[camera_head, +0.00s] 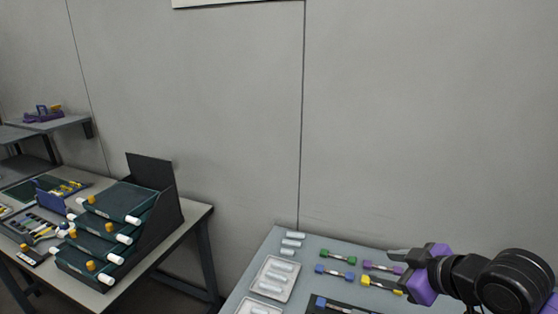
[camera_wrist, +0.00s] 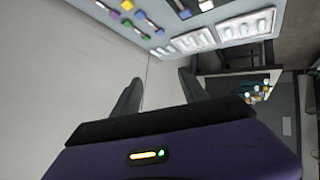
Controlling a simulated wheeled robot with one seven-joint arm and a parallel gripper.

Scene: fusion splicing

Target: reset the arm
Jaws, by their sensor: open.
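My gripper (camera_head: 402,262) is at the lower right of the head view, at the end of my black and purple arm. It reaches left above the right-hand table (camera_head: 243,271). In the wrist view my gripper (camera_wrist: 160,90) shows two dark fingers spread well apart with nothing between them. Its purple housing fills the bottom of that view. Coloured dumbbell-shaped pieces lie on the table near it: green (camera_head: 338,257), blue (camera_head: 334,271), purple (camera_head: 382,267) and yellow (camera_head: 381,283). The fingers partly overlap the purple and yellow ones in the head view; I cannot tell the height between.
A stacked dark tray rack (camera_head: 165,212) stands on the left table (camera_head: 193,222). A gap separates the tables. A grey wall (camera_head: 420,120) stands behind.

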